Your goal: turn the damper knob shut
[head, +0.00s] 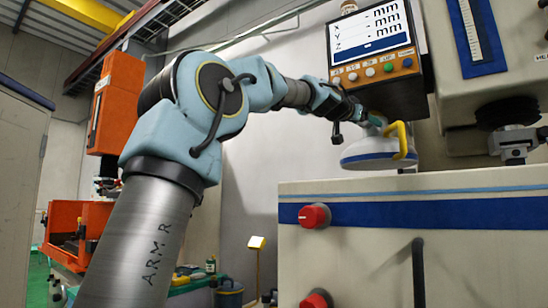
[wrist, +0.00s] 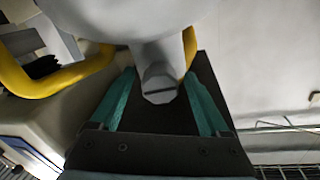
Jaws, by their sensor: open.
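A pale round hood (head: 378,150) with a yellow handle (head: 402,140) hangs below the display, in front of my gripper (head: 372,120). In the wrist view, a grey stub with a dark slot across its end (wrist: 159,84), apparently the damper knob, sticks out from the pale hood body (wrist: 130,15). My gripper (wrist: 160,76) is open, with its teal fingers on either side of the stub. A gap shows on both sides, so the fingers do not appear to grip it. In the head view the stub is too small or hidden to make out.
The yellow handle (wrist: 50,80) curves close on the left in the wrist view. The display box (head: 375,50) stands just above my gripper. A machine cabinet (head: 460,240) with red knobs (head: 315,215) is below. An orange machine (head: 105,105) stands back left.

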